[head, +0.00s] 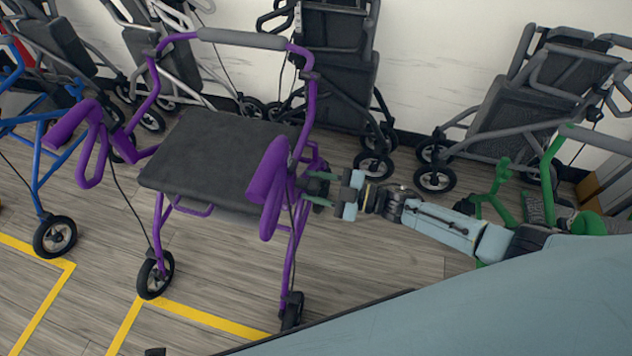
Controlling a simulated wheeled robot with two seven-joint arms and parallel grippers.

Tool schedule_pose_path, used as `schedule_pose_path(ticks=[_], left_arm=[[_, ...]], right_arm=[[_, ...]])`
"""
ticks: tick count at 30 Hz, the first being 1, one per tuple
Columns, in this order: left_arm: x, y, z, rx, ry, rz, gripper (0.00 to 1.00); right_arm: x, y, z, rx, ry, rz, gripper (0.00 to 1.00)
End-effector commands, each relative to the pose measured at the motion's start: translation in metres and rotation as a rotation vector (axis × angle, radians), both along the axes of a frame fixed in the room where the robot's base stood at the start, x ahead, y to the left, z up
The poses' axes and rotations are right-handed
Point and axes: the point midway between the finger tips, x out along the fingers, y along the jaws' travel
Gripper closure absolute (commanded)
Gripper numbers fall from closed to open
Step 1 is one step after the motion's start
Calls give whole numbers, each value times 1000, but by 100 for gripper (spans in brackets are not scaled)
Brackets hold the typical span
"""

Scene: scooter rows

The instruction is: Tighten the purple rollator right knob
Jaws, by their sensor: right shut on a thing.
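The purple rollator (305,105) stands upright in front of me, with a dark grey seat (215,155) and a grey backrest bar. Its two purple handles point towards me. My right gripper (318,188) reaches in from the right, at the rollator's right upright just below and beside the right handle (268,172). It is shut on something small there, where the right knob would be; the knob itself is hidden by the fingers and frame. My left gripper is not in view.
A blue rollator (38,165) stands close on the left and a green one (548,170) on the right, behind my right arm. Grey folded wheelchairs (535,95) line the white wall. Yellow lines (205,318) mark the wooden floor.

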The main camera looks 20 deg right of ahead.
Motion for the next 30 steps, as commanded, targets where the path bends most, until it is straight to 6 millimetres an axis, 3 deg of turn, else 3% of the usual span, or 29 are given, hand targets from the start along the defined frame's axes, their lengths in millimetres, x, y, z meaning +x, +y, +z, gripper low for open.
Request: schedule_pose_path(ticks=[13,30], left_arm=[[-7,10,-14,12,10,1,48],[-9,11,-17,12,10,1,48]], right_arm=[[-1,0,0,146,216,0,83],[-1,0,0,176,260,-1,83]])
